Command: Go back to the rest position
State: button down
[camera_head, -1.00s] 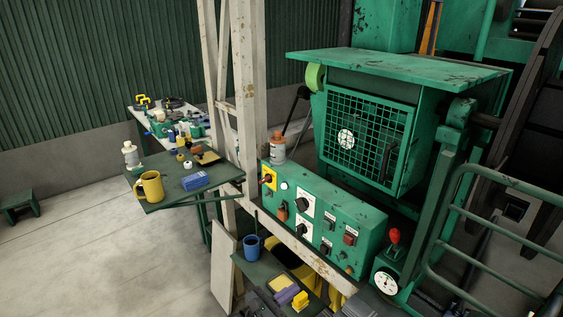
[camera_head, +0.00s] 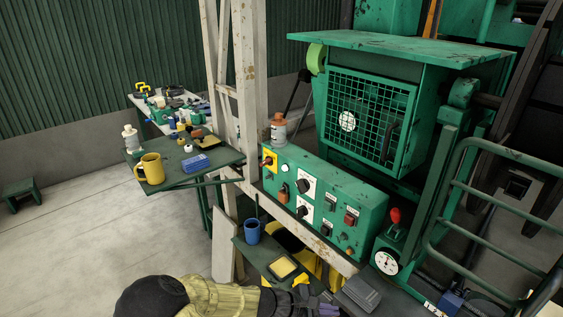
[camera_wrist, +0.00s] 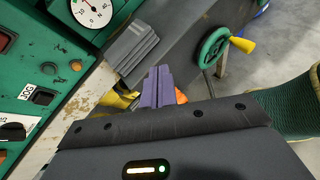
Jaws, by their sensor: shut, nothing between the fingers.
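My gripper (camera_head: 328,309) is at the bottom edge of the head view, partly cut off, beside the small shelf in front of the control box. In the wrist view its purple fingers (camera_wrist: 158,86) are together with nothing between them. They point toward a grey ribbed block (camera_wrist: 130,46), which also shows in the head view (camera_head: 362,291). No held object shows in either view.
The green control box (camera_head: 325,202) with knobs stands close by, with a gauge (camera_head: 386,262) and red-knobbed lever at its right. The small shelf holds a blue mug (camera_head: 252,231) and a yellow-filled tray (camera_head: 282,267). A green handwheel (camera_wrist: 212,48) is ahead. Open floor lies left.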

jog(key=s+d+f+m+g+y+b, duration=0.1)
jog(key=s+m+g+y+b, duration=0.4)
jog(key=m+y, duration=0.4)
jog(key=s+d+r+m+t+y+b, duration=0.2)
jog(key=s+r+m+t+y, duration=0.1)
jog(key=r+m+t, duration=0.2)
notch_tip(320, 180, up, 2)
jog(key=m, duration=0.3)
jog(key=shift+s+r+m+b, duration=0.15)
jog(key=shift+r+m+b, duration=0.05)
jog(key=shift+m+b, duration=0.2)
jog(key=shift+d, duration=0.15)
